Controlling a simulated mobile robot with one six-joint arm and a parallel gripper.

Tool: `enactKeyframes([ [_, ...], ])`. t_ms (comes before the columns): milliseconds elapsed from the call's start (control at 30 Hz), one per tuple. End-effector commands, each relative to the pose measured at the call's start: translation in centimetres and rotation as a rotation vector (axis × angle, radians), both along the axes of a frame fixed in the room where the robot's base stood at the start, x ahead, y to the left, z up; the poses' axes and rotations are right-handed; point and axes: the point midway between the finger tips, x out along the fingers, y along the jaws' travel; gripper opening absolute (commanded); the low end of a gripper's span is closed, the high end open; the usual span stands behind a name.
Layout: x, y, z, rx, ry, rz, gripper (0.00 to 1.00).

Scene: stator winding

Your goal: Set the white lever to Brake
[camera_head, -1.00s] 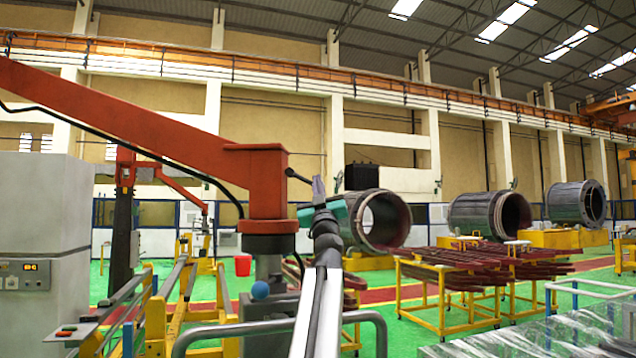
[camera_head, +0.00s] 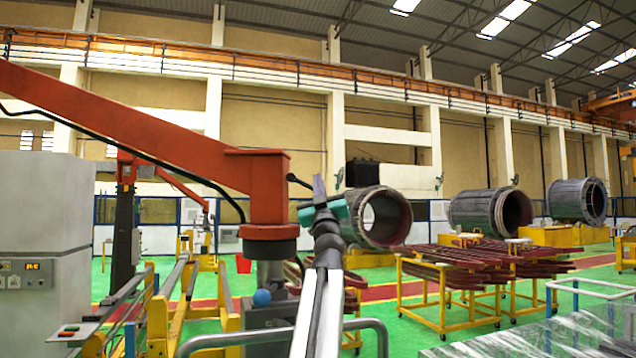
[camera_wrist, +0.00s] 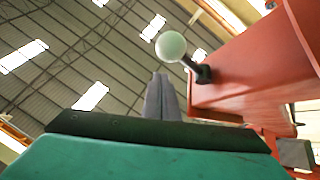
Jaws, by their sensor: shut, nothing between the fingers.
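The white lever shows in the wrist view as a pale round knob (camera_wrist: 171,46) on a short dark stem, fixed to the side of a red housing (camera_wrist: 245,70). In the head view the red housing (camera_head: 258,185) stands left of my gripper, and a thin dark lever stem (camera_head: 300,182) points right from it towards my gripper. My gripper (camera_head: 319,184) is shut and empty, fingers pointing up. In the wrist view its closed fingertips (camera_wrist: 160,76) are just below and left of the knob, apparently apart from it. No Brake marking is legible.
A long red arm (camera_head: 120,115) with a black cable slopes down to the housing from upper left. A blue ball (camera_head: 262,298) is below it. A grey cabinet (camera_head: 40,220) stands left. Metal rails (camera_head: 370,325) are in front. Yellow trolleys (camera_head: 445,290) stand at right.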

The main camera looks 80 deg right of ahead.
Motion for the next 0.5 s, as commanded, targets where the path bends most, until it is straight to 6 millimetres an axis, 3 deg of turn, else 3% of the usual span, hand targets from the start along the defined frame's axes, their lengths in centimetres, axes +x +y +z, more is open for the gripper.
enactKeyframes([
  [400,0.0,0.9,2.0,0.000,0.000,0.003,0.00],
  [500,0.0,1.7,0.7,0.000,0.000,0.003,0.00],
])
